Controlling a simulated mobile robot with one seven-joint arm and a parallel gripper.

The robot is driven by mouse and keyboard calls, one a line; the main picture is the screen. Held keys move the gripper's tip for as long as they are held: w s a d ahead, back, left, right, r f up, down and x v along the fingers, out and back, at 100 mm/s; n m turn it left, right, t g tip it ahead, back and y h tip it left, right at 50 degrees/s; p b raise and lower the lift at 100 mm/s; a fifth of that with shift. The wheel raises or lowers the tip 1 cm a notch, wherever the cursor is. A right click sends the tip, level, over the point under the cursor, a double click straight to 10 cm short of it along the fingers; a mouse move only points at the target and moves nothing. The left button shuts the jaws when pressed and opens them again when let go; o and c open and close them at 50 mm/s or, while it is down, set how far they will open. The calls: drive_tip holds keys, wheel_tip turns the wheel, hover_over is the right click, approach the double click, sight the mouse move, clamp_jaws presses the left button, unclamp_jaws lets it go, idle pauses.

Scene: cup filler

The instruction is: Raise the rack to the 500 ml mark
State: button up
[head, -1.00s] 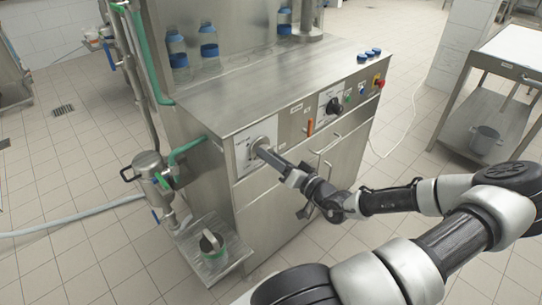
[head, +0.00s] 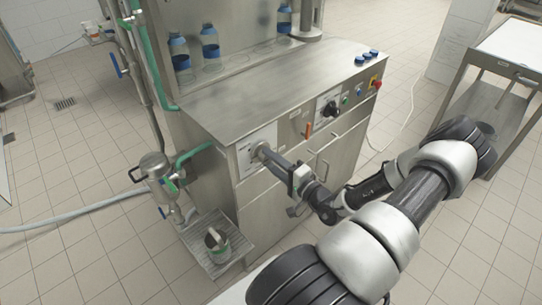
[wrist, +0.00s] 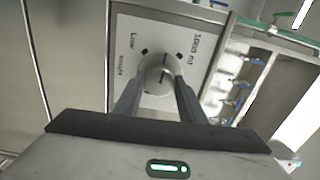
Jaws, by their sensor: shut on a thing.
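A round height knob (wrist: 158,66) sits on a white dial plate (wrist: 128,72) in the wrist view, with "1000 ml" on one side and "Low" and "height" on the other. No 500 ml mark can be read. My gripper (wrist: 160,88) is shut on the knob, one finger on each side. In the head view my gripper (head: 266,154) reaches the dial plate (head: 246,154) at the left end of the machine's front panel; the knob is mostly hidden there. Bottles with blue bands (head: 210,50) stand at the back of the machine; the rack itself cannot be clearly told.
A darker knob (head: 331,108), an orange handle (head: 308,130) and a red button (head: 375,82) lie further right on the panel. A metal jug (head: 217,246) stands on a low tray at left. A steel table (head: 510,60) stands at the far right.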

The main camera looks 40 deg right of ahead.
drive_tip(key=shift+d+n+p, duration=0.1)
drive_tip(key=shift+n+p, duration=2.4)
drive_tip(key=shift+n, duration=13.9)
drive_tip(key=o, duration=1)
drive_tip(key=shift+o, duration=0.2)
